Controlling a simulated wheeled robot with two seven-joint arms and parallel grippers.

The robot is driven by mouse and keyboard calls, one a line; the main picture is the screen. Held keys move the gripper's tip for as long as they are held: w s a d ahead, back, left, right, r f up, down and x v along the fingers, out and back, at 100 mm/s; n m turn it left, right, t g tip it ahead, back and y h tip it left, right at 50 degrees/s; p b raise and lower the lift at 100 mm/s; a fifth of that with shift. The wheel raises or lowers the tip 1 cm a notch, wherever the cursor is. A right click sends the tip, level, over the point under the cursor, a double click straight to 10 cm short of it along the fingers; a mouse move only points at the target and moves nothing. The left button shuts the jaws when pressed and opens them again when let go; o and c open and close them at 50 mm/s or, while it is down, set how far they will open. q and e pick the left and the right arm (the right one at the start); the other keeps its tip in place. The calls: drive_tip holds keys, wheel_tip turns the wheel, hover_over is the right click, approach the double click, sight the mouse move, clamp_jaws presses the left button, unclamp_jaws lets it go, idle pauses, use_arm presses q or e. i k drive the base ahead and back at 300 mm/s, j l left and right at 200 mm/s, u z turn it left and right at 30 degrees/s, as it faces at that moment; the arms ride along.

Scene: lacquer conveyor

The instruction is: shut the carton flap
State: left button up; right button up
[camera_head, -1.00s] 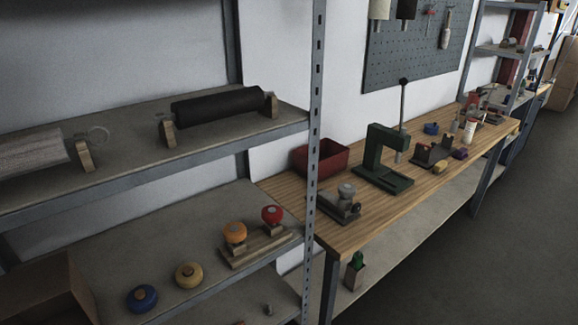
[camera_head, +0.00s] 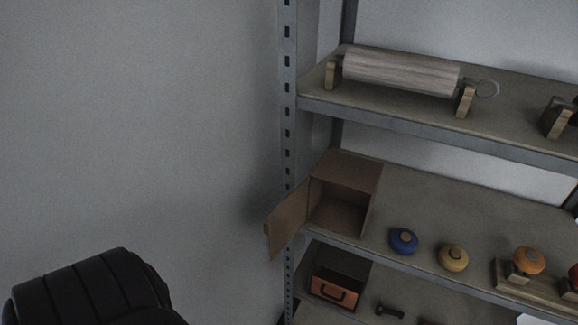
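The brown cardboard carton (camera_head: 351,176) stands at the left end of the middle shelf, its open front facing out. Its inside looks empty. The carton flap (camera_head: 287,219) stands open, swung out to the left past the shelf's upright and front edge. Neither of my grippers shows in the head view, so nothing is seen touching the flap.
A blue knob (camera_head: 404,240), a yellow knob (camera_head: 453,256) and an orange knob (camera_head: 528,261) sit right of the carton. An orange-fronted drawer box (camera_head: 333,288) is below it. The metal shelf post (camera_head: 288,110) stands beside the flap. A black padded object (camera_head: 92,290) is at lower left.

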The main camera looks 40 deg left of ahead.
sight(288, 218)
drive_tip(key=l+u, duration=0.15)
drive_tip(key=u, duration=1.3)
